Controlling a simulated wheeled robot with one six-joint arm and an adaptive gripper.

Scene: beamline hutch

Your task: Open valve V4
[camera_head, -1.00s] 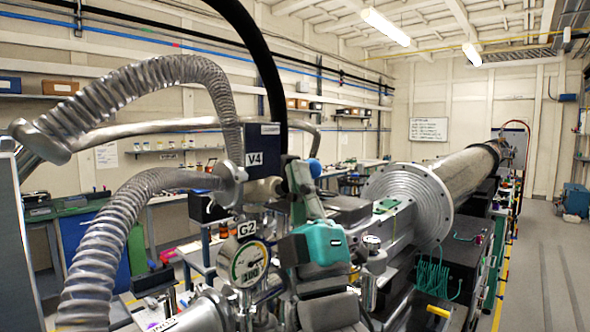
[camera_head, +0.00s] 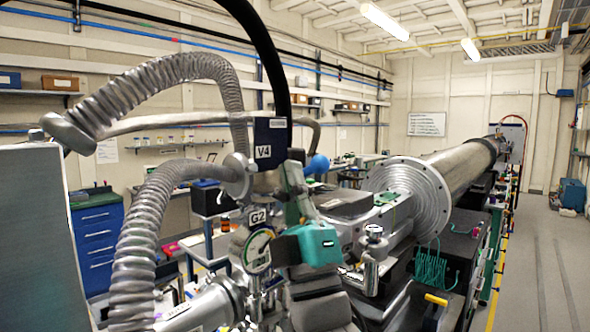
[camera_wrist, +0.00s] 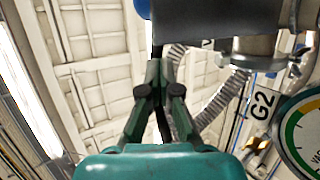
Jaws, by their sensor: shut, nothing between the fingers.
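The valve carrying the V4 label (camera_head: 262,152) has a dark blue body and stands between the ribbed metal hoses in the head view. A blue rounded handle end (camera_head: 318,163) sticks out at its right. In the wrist view the blue handle (camera_wrist: 142,8) is cut off by the top edge, beside the dark blue valve body (camera_wrist: 215,14). My gripper (camera_head: 296,168), with a teal body and dark green fingers, is in front of the valve, its tips just left of the handle in the picture. The fingers (camera_wrist: 160,58) are together and empty. I cannot tell whether they touch the valve.
A round gauge (camera_head: 257,250) labelled G2 (camera_head: 257,217) sits just below the valve, close to my gripper. Ribbed hoses (camera_head: 150,230) arch at the left. A large flange (camera_head: 420,200) and long metal pipe (camera_head: 460,165) extend right. Open floor (camera_head: 550,270) lies at far right.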

